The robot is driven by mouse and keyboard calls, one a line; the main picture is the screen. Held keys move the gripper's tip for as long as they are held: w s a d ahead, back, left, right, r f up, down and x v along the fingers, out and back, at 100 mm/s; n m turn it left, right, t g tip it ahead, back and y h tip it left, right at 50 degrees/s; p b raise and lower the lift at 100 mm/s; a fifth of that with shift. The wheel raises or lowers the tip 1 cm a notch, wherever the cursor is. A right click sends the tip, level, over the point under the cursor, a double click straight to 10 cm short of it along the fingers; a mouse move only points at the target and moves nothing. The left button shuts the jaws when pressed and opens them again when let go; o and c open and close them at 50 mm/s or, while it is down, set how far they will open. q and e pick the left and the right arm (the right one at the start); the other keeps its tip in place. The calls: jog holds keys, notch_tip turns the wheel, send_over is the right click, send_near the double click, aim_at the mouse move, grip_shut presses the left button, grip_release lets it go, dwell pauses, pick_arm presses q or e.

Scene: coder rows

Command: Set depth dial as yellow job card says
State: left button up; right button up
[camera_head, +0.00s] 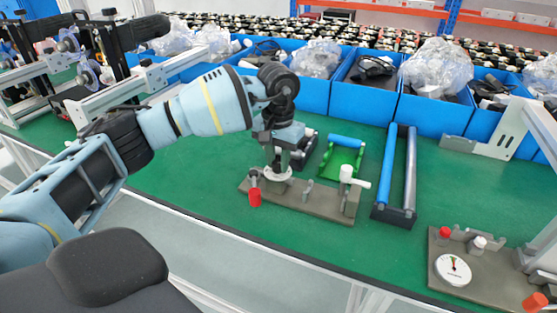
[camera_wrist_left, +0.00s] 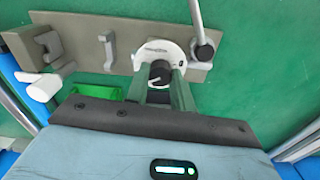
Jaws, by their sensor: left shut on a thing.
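The depth dial is a white disc with dark marks around its rim (camera_head: 277,174), set on a grey base plate (camera_head: 318,202). In the left wrist view the dial (camera_wrist_left: 147,55) has a dark round knob (camera_wrist_left: 160,72) at its centre. My left gripper (camera_head: 279,164) points down over the dial. In the left wrist view its green fingers (camera_wrist_left: 161,80) are shut on the knob and cover part of the dial's near side. The dial's marks are too small to read. A yellow job card does not show in either view. My right gripper is not in view.
A red-tipped lever (camera_head: 254,197) stands left of the dial and a white-handled clamp (camera_head: 347,174) right of it. A green cradle (camera_head: 341,160) and a blue-railed frame (camera_head: 391,178) stand behind. Blue bins (camera_head: 354,101) line the back. A second plate with a gauge (camera_head: 453,270) is right.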

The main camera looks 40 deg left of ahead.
aim_at(278, 163)
pick_arm(q)
jog(key=shift+m, duration=0.8)
jog(key=o, duration=1)
notch_tip(278, 163, up, 6)
jog(key=shift+r, duration=0.9)
